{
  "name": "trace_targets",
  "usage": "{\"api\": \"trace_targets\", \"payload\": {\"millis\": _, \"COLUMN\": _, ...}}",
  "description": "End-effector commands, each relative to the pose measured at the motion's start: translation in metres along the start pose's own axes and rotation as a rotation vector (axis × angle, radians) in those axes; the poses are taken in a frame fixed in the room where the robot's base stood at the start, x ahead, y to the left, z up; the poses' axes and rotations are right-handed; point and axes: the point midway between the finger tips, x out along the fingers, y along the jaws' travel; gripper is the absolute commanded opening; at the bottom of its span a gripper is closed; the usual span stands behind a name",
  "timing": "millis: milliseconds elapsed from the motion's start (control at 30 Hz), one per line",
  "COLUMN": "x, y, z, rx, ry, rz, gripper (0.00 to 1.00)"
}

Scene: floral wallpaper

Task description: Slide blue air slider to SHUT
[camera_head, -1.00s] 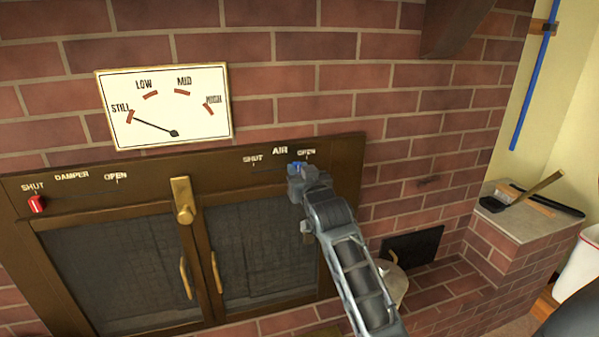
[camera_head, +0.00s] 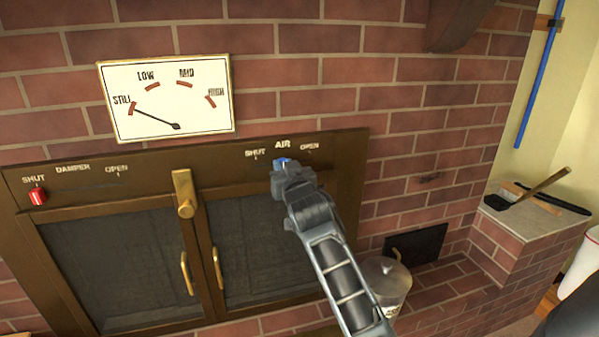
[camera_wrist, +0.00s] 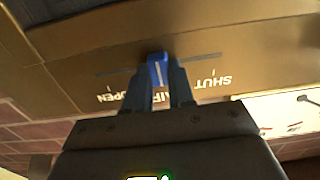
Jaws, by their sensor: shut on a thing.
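The blue air slider (camera_head: 281,162) sits in its slot on the brown metal fireplace front, between the SHUT and OPEN labels, about midway. My gripper (camera_head: 284,167) is shut on it from the front. In the wrist view the blue slider (camera_wrist: 158,70) stands between the two fingers of my gripper (camera_wrist: 160,83), and the slot runs out on both sides. There the SHUT label (camera_wrist: 211,82) reads upside down to the right, with OPEN to the left. The AIR label is partly hidden by the fingers in that view.
A red damper slider (camera_head: 38,196) is at SHUT on the left. The gauge (camera_head: 167,98) above has its needle at STILL. A brass latch (camera_head: 184,194) and door handles stick out below left. A lidded bucket (camera_head: 387,281) stands below right.

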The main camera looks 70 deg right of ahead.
Motion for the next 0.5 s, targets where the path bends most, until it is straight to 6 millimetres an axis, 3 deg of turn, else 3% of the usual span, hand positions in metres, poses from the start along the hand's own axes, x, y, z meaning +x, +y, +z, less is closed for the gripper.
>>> {"api": "trace_targets", "payload": {"millis": 33, "x": 0.000, "y": -0.016, "z": 0.006, "rx": -0.001, "ry": 0.005, "rz": -0.008, "gripper": 0.00}}
{"api": "trace_targets", "payload": {"millis": 200, "x": 0.000, "y": -0.049, "z": 0.005, "rx": 0.001, "ry": 0.005, "rz": -0.006, "gripper": 0.00}}
{"api": "trace_targets", "payload": {"millis": 500, "x": 0.000, "y": -0.070, "z": 0.000, "rx": 0.002, "ry": 0.002, "rz": 0.000, "gripper": 0.00}}
